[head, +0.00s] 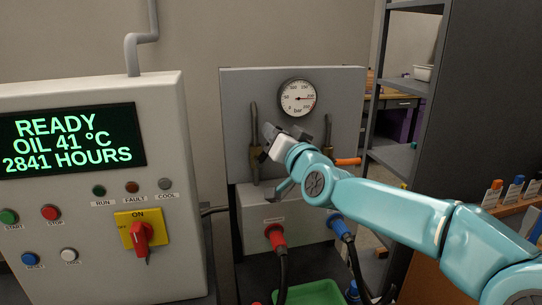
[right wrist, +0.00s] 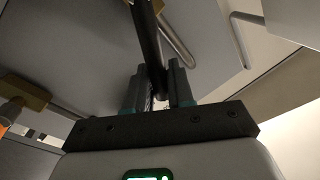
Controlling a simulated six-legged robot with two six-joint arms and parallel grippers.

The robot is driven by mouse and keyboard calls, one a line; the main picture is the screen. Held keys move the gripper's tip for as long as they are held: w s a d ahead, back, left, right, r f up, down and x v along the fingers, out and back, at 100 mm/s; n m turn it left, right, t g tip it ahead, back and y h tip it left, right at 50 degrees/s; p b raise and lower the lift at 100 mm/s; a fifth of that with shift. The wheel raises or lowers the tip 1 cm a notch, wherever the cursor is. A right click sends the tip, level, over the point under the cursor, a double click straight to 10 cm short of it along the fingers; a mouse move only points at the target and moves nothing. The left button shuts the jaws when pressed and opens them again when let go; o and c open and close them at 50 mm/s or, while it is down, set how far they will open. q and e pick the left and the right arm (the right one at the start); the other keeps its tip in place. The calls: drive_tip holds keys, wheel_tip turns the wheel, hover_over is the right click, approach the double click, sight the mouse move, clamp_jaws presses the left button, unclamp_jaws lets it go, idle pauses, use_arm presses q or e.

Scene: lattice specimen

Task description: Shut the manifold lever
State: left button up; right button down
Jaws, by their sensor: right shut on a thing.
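The grey manifold panel (head: 235,88) stands in the middle of the head view, with a round bar gauge (head: 298,98) at its top. A dark upright bar with a brass fitting (head: 254,165) is at its left, and another brass fitting (head: 327,152) is at its right. An orange handle (head: 348,161) sticks out sideways at the right. My right gripper (head: 267,132) is at the panel, left of and below the gauge. In the right wrist view its fingers (right wrist: 158,92) are shut on a dark bar (right wrist: 147,45), which appears to be the manifold lever. My gripper and arm hide part of the panel. My left gripper is out of view.
A control cabinet (head: 95,98) with a lit display and yellow switch plate (head: 126,221) stands at left. Red (head: 275,237) and blue (head: 341,229) hose connectors sit below the panel, above a green tray (head: 308,292). A dark shelf rack (head: 405,85) is at right.

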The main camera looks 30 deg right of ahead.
drive_tip(key=shift+s+d+f+m+t+h+b, duration=0.15)
drive_tip(key=shift+d+f+m+h+b, duration=0.75)
drive_tip(key=shift+m+b, duration=1.4)
drive_tip(key=shift+s+d+f+m+t+h+b, duration=0.1)
drive_tip(key=shift+s+d+f+m+h+b, duration=0.2)
drive_tip(key=shift+f+m+b, duration=1.55)
drive_tip(key=shift+s+d+f+m+t+h+b, duration=0.1)
drive_tip(key=shift+d+f+m+h+b, duration=0.6)
drive_tip(key=shift+m+b, duration=2.1)
drive_tip(key=shift+m, duration=0.35)
drive_tip(key=c, duration=1.1)
unclamp_jaws()
drive_tip(key=shift+w, duration=0.1)
drive_tip(key=shift+s+f, duration=0.15)
drive_tip(key=shift+s, duration=0.4)
drive_tip(key=v, duration=1.5)
drive_tip(key=shift+s, duration=0.2)
